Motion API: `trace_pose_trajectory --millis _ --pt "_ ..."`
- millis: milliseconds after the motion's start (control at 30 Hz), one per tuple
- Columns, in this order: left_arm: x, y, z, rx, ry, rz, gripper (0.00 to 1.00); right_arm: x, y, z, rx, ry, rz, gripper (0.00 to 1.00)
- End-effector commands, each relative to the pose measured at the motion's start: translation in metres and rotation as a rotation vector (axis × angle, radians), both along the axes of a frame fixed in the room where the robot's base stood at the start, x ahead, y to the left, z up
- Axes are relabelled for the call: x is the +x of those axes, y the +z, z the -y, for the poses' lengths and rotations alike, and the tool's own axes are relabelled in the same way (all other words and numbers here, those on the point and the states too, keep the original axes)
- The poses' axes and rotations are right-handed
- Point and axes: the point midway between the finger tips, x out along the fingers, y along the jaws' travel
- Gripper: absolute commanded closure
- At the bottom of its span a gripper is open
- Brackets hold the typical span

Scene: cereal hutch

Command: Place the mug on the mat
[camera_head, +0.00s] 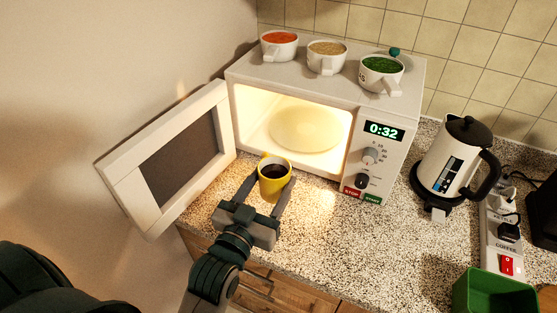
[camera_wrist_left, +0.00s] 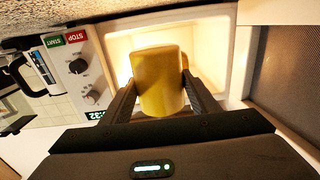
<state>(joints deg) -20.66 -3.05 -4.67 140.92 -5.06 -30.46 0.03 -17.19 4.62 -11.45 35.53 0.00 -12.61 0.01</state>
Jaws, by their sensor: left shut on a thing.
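A yellow mug (camera_head: 274,190) with dark liquid in it is held upright by my left gripper (camera_head: 271,184), in front of the open microwave (camera_head: 236,86). In the left wrist view the mug (camera_wrist_left: 158,85) fills the space between the two fingers of the left gripper (camera_wrist_left: 160,88), with the lit cavity behind it. The gripper is shut on the mug. The mug appears to be above the counter's front area; its exact height is hard to tell. No mat can be made out. My right gripper is not in view.
The microwave door (camera_head: 115,168) stands open at left. A round turntable (camera_head: 305,128) lies inside. Three filled mugs, one orange (camera_head: 280,54), stand on top. A kettle (camera_head: 450,165), a power strip (camera_head: 490,235) and a green container (camera_head: 495,293) are at right. The counter's middle (camera_head: 370,245) is clear.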

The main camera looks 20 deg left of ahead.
Motion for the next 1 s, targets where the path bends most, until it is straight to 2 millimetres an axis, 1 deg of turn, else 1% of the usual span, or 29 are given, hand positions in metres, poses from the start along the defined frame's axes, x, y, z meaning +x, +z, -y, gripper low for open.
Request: trace_pose_trajectory --millis 33,100,200,300,467,767,1000 --pt "-0.009 -0.003 0.000 0.000 0.003 0.000 0.82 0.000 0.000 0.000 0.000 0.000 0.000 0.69" --pt "-0.017 -0.005 0.001 0.000 0.006 0.001 0.82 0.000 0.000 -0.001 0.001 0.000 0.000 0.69" --pt "-0.027 -0.008 0.001 0.001 0.010 0.002 0.82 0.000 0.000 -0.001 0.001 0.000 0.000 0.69" --pt "-0.033 -0.010 0.001 0.002 0.012 0.003 0.82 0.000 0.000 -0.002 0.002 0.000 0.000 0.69" --pt "-0.036 -0.010 0.001 0.003 0.013 0.004 0.82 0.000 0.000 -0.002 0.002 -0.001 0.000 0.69" --pt "-0.035 -0.010 0.001 0.003 0.013 0.004 0.82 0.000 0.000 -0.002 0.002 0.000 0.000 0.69" --pt "-0.035 -0.004 0.001 0.003 0.013 0.004 0.82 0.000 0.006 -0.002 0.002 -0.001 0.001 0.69"
